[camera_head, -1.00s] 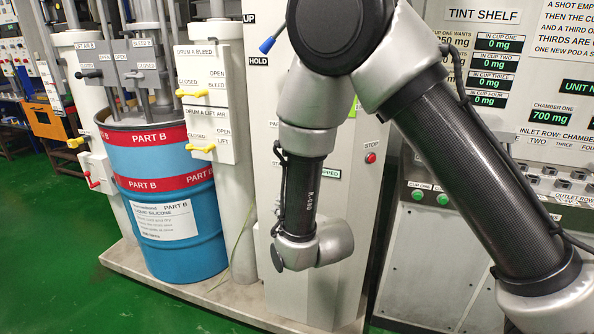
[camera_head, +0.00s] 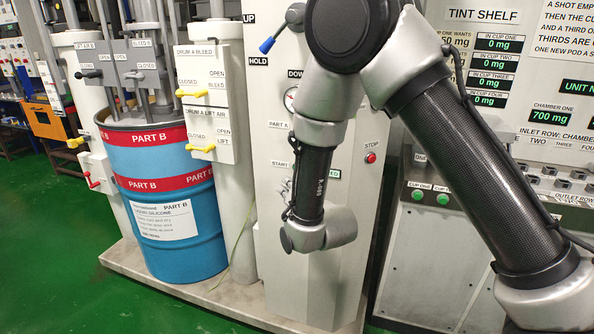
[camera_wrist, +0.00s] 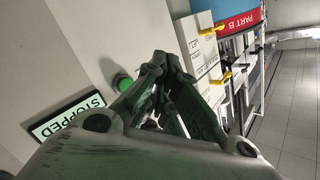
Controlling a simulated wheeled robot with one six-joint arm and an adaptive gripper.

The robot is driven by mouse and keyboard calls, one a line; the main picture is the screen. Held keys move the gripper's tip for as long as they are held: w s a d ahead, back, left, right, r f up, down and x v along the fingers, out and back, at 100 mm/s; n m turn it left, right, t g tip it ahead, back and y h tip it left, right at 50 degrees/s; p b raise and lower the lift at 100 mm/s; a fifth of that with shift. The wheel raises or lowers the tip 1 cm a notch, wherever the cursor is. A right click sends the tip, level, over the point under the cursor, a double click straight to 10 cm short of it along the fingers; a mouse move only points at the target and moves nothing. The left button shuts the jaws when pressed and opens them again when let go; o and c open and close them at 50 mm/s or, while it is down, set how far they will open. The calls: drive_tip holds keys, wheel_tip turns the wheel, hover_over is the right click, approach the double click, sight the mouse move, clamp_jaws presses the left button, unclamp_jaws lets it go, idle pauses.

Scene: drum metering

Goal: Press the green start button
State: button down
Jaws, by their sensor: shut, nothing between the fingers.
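The green start button (camera_wrist: 122,82) sits on the pale panel in the wrist view, partly hidden behind my gripper. My gripper (camera_wrist: 160,62) is shut and empty, its fingertips just right of and above the button in the picture. I cannot tell whether they touch the panel. A lit sign reading STOPPED (camera_wrist: 67,115) is to the left of the button. In the head view, the START label (camera_head: 279,164) shows on the cabinet, and my arm hides the button and most of my gripper.
A red STOP button (camera_head: 370,158) is on the same cabinet, right of my arm. Yellow-handled valves (camera_head: 192,93) and a blue PART B drum (camera_head: 176,225) stand to the left. Green cup buttons (camera_head: 442,199) are on the right-hand machine.

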drive_tip(key=shift+w+d, duration=0.25)
drive_tip(key=shift+w, duration=0.45)
drive_tip(key=shift+w+d, duration=0.2)
drive_tip(key=shift+w, duration=0.45)
drive_tip(key=shift+w+d, duration=0.25)
drive_tip(key=shift+w, duration=0.45)
drive_tip(key=shift+w+d, duration=0.1)
drive_tip(key=shift+w, duration=0.25)
drive_tip(key=shift+w+d, duration=0.15)
drive_tip(key=shift+w, duration=0.25)
idle(0.5)
drive_tip(key=shift+s, duration=0.1)
drive_tip(key=shift+s+a, duration=0.25)
drive_tip(key=shift+s, duration=0.45)
drive_tip(key=shift+s, duration=0.1)
drive_tip(key=s, duration=0.1)
drive_tip(key=s+a, duration=0.1)
drive_tip(key=s, duration=0.2)
drive_tip(key=shift+s+a, duration=0.25)
drive_tip(key=shift+a, duration=0.05)
